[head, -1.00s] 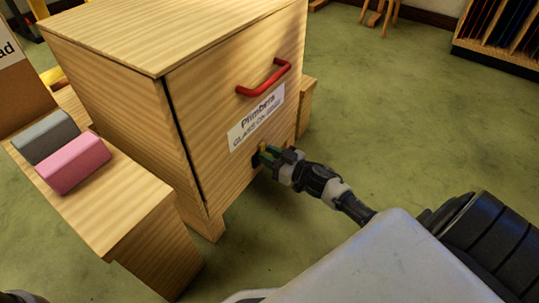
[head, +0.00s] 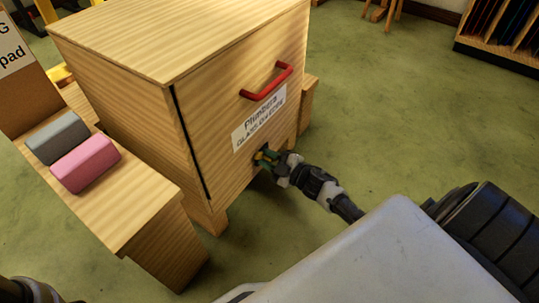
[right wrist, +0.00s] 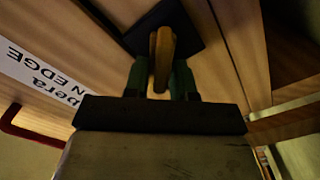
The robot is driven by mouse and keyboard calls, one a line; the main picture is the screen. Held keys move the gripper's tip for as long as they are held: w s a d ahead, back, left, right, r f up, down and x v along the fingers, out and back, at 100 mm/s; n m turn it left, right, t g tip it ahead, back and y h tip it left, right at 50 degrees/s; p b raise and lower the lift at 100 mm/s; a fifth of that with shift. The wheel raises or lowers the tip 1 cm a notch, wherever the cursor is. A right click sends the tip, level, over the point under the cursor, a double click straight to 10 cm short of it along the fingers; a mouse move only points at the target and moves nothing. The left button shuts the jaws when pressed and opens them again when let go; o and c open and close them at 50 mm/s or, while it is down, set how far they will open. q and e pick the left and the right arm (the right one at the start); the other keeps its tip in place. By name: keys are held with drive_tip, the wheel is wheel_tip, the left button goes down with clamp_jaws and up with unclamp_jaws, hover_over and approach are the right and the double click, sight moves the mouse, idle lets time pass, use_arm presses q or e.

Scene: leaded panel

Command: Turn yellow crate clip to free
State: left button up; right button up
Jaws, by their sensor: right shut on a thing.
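The wooden crate (head: 215,115) stands on the floor with its labelled front facing right. The yellow clip (right wrist: 161,50) sits on a dark square plate (right wrist: 190,28) low on that front, below the label. In the right wrist view the clip lies lengthwise between the green fingers, pointing nearly straight up the picture with a slight tilt. My right gripper (head: 266,157) is shut on the clip; it also shows in the right wrist view (right wrist: 162,82). In the head view the fingers hide most of the clip. My left gripper is not in view.
A red handle (head: 266,82) and a white label (head: 259,118) are on the crate front above the clip. A wooden bench (head: 125,205) with a grey block (head: 57,137) and a pink block (head: 86,163) stands at left. Green floor (head: 400,110) is clear at right.

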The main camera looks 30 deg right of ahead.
drive_tip(key=n, duration=0.3)
drive_tip(key=shift+s+a+f+n, duration=0.1)
drive_tip(key=shift+a+f+n, duration=0.1)
drive_tip(key=shift+f+n, duration=0.15)
drive_tip(key=n, duration=0.2)
drive_tip(key=n+b, duration=0.1)
drive_tip(key=n, duration=0.1)
drive_tip(key=shift+f+n, duration=0.35)
drive_tip(key=o, duration=0.7)
